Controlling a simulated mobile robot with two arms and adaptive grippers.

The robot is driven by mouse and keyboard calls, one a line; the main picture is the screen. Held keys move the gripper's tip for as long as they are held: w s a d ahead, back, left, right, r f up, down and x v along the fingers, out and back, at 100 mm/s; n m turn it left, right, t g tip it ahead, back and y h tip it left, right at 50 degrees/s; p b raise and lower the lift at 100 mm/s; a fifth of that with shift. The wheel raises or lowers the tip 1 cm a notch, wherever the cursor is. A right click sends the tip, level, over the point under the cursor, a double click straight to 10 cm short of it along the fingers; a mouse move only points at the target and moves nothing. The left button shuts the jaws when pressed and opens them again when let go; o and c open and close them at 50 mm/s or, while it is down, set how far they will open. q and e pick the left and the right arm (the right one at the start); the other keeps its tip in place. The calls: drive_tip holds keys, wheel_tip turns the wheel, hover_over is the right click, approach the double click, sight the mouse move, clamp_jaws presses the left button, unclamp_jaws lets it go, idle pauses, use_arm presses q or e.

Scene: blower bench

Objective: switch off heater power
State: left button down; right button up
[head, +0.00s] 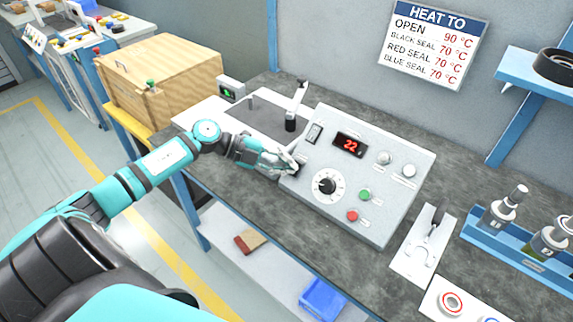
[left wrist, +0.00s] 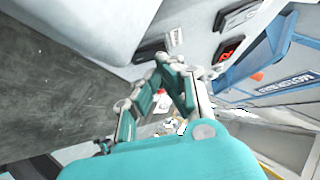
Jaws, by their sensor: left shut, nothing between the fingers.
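The grey control panel (head: 330,218) stands on the bench with a lit red display (head: 349,145) reading 22. My right gripper is not visible.
The panel also has a dial (head: 327,185), a green button (head: 365,195) and a red button (head: 352,216). A post with a lever (head: 292,120) stands just behind my gripper. A lever plate (head: 424,245) lies to the right.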

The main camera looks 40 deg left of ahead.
use_arm(q)
drive_tip(key=shift+w+r+p, duration=0.2)
drive_tip(key=shift+w+p, duration=0.05)
drive_tip(key=shift+p, duration=0.25)
drive_tip(key=shift+f+g, duration=0.3)
drive_tip(key=shift+r, duration=0.1)
drive_tip(key=shift+r+p, duration=0.8)
